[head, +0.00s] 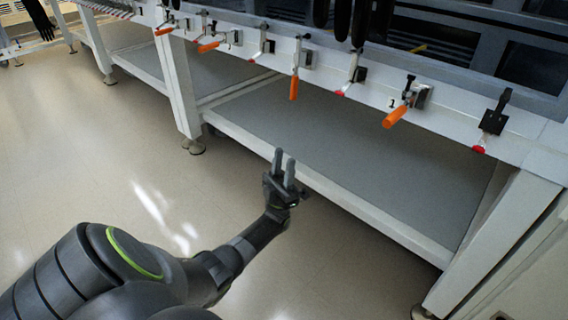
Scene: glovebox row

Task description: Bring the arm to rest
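My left arm reaches in from the lower left in the head view. Its gripper (283,168) is dark with two grey fingers pointing up, a gap between them. The fingers are apart and nothing shows between them. In the picture the gripper overlaps the front edge of the lower shelf of the bench; whether it touches the edge I cannot tell. My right gripper is not in view.
A white bench frame (182,85) carries a grey lower shelf (350,150). Several toggle clamps, some with orange handles (395,117), line its front rail. Black gloves (361,20) hang above. The pale floor (90,150) at left is clear.

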